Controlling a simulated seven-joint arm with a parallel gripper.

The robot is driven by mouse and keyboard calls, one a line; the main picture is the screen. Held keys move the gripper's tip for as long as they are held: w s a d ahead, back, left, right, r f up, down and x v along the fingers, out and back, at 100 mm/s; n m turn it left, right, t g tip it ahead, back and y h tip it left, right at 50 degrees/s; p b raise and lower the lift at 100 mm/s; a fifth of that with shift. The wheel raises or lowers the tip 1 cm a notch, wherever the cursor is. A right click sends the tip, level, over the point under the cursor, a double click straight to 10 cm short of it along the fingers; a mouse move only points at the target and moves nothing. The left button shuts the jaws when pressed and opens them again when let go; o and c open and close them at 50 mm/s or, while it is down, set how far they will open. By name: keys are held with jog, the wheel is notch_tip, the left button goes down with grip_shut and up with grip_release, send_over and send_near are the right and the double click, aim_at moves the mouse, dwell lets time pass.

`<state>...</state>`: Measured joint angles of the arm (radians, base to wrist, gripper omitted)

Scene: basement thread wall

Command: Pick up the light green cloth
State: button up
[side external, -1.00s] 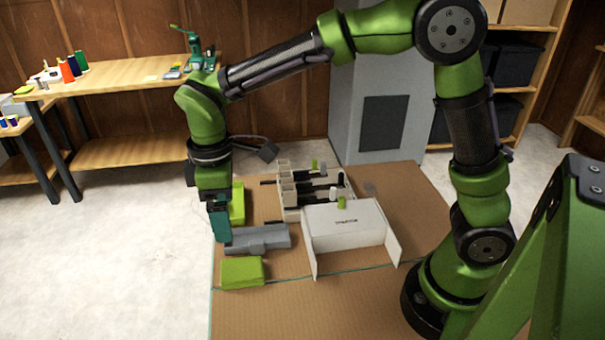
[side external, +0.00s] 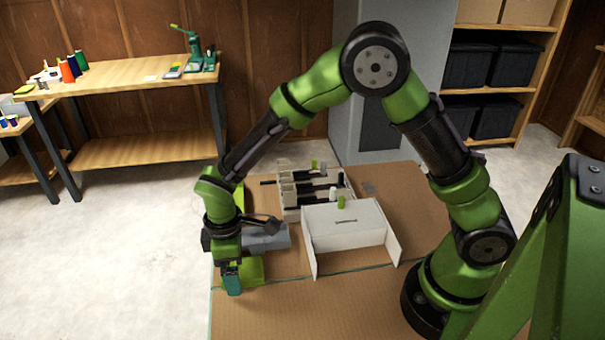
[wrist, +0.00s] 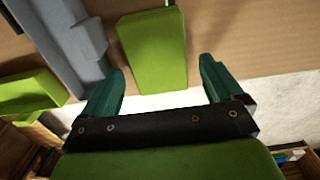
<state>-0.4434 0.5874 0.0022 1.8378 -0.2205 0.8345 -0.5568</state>
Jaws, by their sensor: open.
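A light green block-like thing (side external: 254,269), perhaps the folded cloth, lies on the near left of the brown work surface. It also shows in the wrist view (wrist: 152,48), lying ahead of and between my fingertips. My gripper (side external: 232,284) points down beside it and partly hides it in the side view. In the wrist view my gripper (wrist: 161,68) has its two teal fingers wide apart with nothing held. A second light green thing (side external: 239,196) lies further back, and in the wrist view at left (wrist: 28,94). I cannot tell which one is the cloth.
A grey tool-like block (side external: 268,238) lies between the two green things, close to my gripper. A white open-sided box (side external: 344,235) and a cream rack (side external: 289,195) with dark-handled items stand to the right. The front of the brown surface (side external: 300,305) is clear.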

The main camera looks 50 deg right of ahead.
jog(key=shift+f, duration=0.5)
jog(key=c, duration=1.1)
jog(key=shift+r, duration=0.1)
jog(key=shift+c, duration=0.2)
notch_tip(320, 180, up, 10)
